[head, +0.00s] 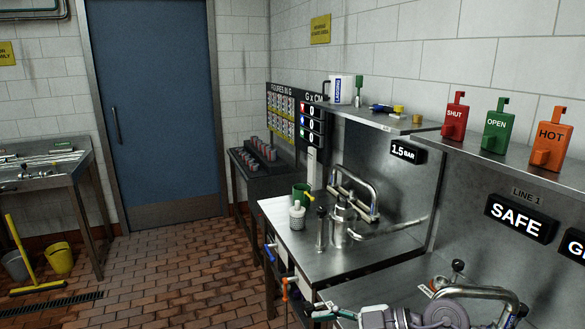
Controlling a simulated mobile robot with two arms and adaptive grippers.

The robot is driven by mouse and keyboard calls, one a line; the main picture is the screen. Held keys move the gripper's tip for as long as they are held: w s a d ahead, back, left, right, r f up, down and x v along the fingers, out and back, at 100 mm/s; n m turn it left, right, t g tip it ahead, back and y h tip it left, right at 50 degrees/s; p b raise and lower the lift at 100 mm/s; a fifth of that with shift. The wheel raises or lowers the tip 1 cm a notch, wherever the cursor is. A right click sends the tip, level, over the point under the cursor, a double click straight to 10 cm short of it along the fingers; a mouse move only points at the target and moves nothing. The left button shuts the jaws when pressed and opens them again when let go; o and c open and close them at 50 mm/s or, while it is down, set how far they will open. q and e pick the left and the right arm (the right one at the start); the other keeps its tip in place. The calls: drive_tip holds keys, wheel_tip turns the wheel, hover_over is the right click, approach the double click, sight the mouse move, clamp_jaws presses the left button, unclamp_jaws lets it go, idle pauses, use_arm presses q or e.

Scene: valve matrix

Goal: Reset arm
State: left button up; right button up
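A grey metal assembly with rounded fittings (440,315) shows at the bottom edge on the right, cut off by the frame. I cannot tell what all its parts are. Orange, green and red tags (551,139) marked HOT, OPEN and SHUT stand on the shelf above.
Signs on the splashback read 1.5 BAR (404,152) and SAFE (520,217). A blue door (160,110) is at the back. The tiled floor (170,275) between is clear.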

wheel_tip(320, 180, up, 8)
drive_tip(key=a+m+t+y, duration=0.2)
drive_tip(key=m+t+y, duration=0.1)
drive_tip(key=t+y, duration=0.25)
drive_tip(key=w+d+r+m+t+h, duration=0.1)
drive_tip(key=w+d+m+t+h, duration=0.1)
drive_tip(key=d+m+t+h, duration=0.65)
drive_tip(key=s+d+f+m+h, duration=0.4)
drive_tip(key=d+f+m+h, duration=0.45)
drive_tip(key=f+h, duration=0.35)
drive_tip(key=s+f+n+g+y, duration=0.1)
drive_tip(key=s+f+g, duration=0.65)
drive_tip(key=s, duration=0.35)
drive_tip(key=s+f+n+g+y, duration=0.1)
drive_tip(key=s+f+g, duration=0.5)
drive_tip(key=s+f, duration=0.4)
wheel_tip(320, 180, down, 23)
drive_tip(key=s, duration=0.2)
drive_tip(key=s+d+f+g+b, duration=0.1)
drive_tip(key=s+d+f+g, duration=0.1)
drive_tip(key=s+f, duration=1.5)
wheel_tip(320, 180, down, 3)
drive_tip(key=shift+d+r+h, duration=0.2)
drive_tip(key=shift+d+h, duration=0.1)
